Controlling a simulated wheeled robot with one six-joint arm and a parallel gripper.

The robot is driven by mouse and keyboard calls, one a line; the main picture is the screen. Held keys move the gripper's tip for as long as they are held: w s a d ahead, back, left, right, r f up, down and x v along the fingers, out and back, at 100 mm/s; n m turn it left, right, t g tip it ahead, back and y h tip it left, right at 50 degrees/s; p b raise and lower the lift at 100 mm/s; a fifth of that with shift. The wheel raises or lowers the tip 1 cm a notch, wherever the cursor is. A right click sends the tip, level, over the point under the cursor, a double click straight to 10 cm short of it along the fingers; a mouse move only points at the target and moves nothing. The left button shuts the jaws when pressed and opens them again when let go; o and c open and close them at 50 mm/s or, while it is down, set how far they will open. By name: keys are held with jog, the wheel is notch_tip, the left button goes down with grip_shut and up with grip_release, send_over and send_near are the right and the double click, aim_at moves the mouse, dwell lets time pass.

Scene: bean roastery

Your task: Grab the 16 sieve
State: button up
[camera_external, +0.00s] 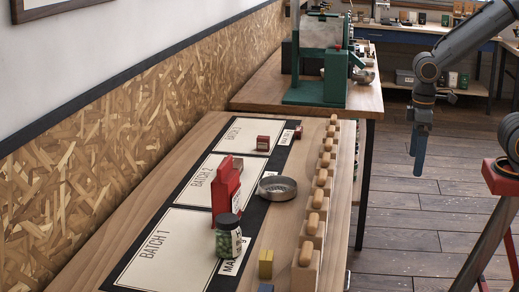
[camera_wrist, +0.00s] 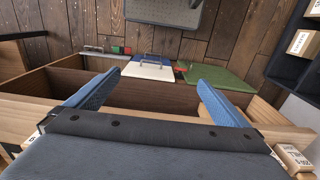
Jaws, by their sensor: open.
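A shallow round grey metal dish (camera_external: 277,187), possibly a sieve, lies on the wooden table beside the batch mat. No number 16 can be read on it, so I cannot tell whether it is the 16 sieve. My gripper (camera_external: 419,170) hangs over the floor to the right of the table, well away from the dish, fingers pointing down. In the wrist view my gripper (camera_wrist: 157,78) has its two blue fingers wide apart with nothing between them. The dish is not recognisable in the wrist view.
The batch mat (camera_external: 120,283) carries a red holder (camera_external: 226,190) and a green-filled jar (camera_external: 229,240). Several knobbed wooden blocks (camera_external: 313,232) line the table edge. A green machine (camera_external: 315,91) stands behind. The wrist view shows a cream panel with a handle (camera_wrist: 148,71) and a green panel (camera_wrist: 219,77).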

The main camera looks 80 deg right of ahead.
notch_tip(320, 180, up, 6)
jog(key=w+a+r+n+p, duration=0.15)
jog(key=w+n, duration=0.35)
jog(key=w, duration=0.5)
jog(key=w+a+r+n+p, duration=0.1)
jog(key=w+r+n+p, duration=0.2)
jog(key=w, duration=0.8)
jog(key=n+p, duration=0.2)
jog(key=n, duration=0.8)
send_over(278, 178)
jog(key=s+a, duration=0.2)
jog(key=a, duration=0.3)
notch_tip(278, 178, down, 5)
jog(key=shift+n, duration=0.4)
jog(key=shift+w+f+p, duration=0.2)
jog(key=shift+f+p, duration=0.4)
jog(key=shift+f, duration=1.6)
jog(key=shift+w+f+p, duration=0.2)
jog(key=shift+f+p, duration=0.35)
jog(key=shift+f, duration=1.65)
jog(key=shift+w+f+p, duration=0.2)
jog(key=shift+f+p, duration=0.4)
jog(key=shift+f, duration=1.6)
jog(key=c, duration=1)
